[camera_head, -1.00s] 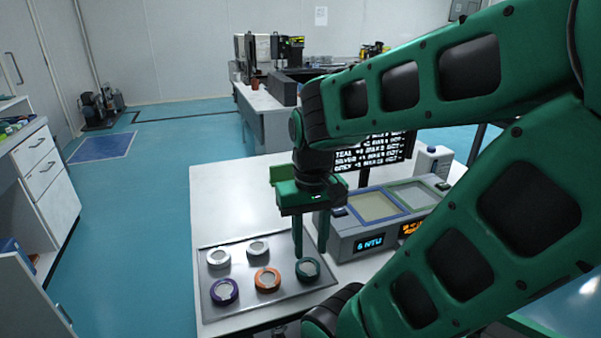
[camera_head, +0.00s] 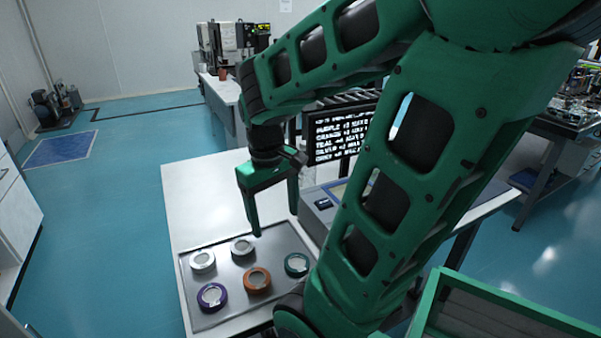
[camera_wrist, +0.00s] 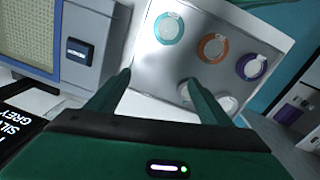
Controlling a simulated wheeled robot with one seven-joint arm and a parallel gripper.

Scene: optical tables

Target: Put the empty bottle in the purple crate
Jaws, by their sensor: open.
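My gripper (camera_head: 275,218) hangs over the white table, fingers apart and empty, above the back part of the grey tray in the head view. In the wrist view my gripper (camera_wrist: 160,95) shows its two fingers spread, with the tray beyond them. I cannot make out an empty bottle or a purple crate in the current frames. A green-rimmed container (camera_head: 440,300) is partly in view at the lower right, its contents unclear.
The tray (camera_head: 235,308) holds several round lidded pieces: purple (camera_head: 212,297), orange (camera_head: 257,280), teal (camera_head: 297,264) and pale ones (camera_head: 203,261). A black text screen (camera_head: 338,135) stands behind. Blue floor (camera_head: 110,190) is clear at left.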

